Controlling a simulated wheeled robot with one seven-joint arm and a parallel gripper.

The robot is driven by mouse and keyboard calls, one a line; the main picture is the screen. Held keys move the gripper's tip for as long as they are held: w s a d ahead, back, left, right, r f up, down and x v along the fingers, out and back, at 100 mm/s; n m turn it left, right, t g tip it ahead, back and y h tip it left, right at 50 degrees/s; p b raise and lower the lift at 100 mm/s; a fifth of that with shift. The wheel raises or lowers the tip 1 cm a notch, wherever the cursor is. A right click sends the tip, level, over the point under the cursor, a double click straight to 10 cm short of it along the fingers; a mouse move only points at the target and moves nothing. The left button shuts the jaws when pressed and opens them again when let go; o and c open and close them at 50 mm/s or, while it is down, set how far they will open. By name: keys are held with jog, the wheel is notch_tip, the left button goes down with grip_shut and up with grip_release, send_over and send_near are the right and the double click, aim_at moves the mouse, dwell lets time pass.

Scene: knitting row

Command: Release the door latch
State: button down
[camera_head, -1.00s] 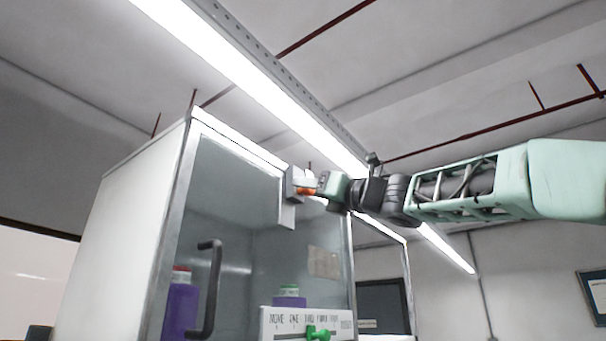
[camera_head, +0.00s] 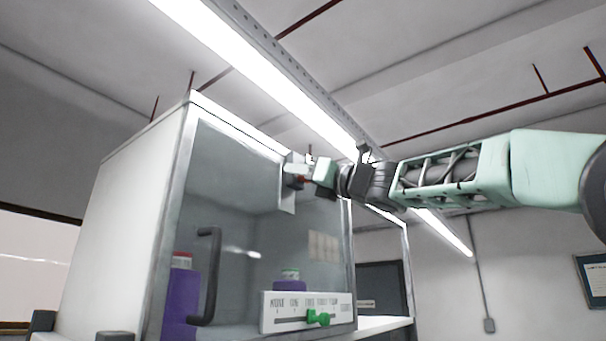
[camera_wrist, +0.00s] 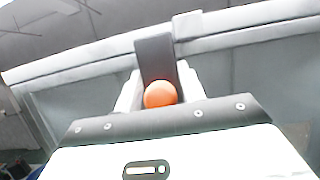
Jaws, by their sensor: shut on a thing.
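A glass-fronted cabinet has a framed door (camera_head: 232,215) with a dark vertical handle (camera_head: 212,275). The door appears closed. The latch, a grey metal piece (camera_head: 288,196), sits at the top right of the door frame. My gripper (camera_head: 303,181) is at the latch, reaching in from the right, with a little red-orange showing between the two. In the wrist view, an orange ball-shaped knob (camera_wrist: 160,94) at the end of a dark lever (camera_wrist: 154,57) sits between the pale fingers of my gripper (camera_wrist: 159,92), which is shut on it. The fingers partly hide the latch.
A white panel with a green slider knob (camera_head: 318,318) is on the lower door front. The ceiling lamp (camera_head: 270,80) passes above the cabinet. Open air lies right of the cabinet.

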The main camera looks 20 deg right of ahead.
aim_at(298, 187)
jog(key=shift+w+f+b, duration=0.1)
jog(key=shift+f+b, duration=1.65)
jog(key=shift+f, duration=0.1)
jog(key=c, duration=1.2)
grip_release()
jog(key=shift+o, duration=0.4)
jog(key=b+v, duration=0.9)
jog(key=v, duration=0.8)
jog(key=shift+s, duration=0.25)
jog(key=shift+d, duration=0.15)
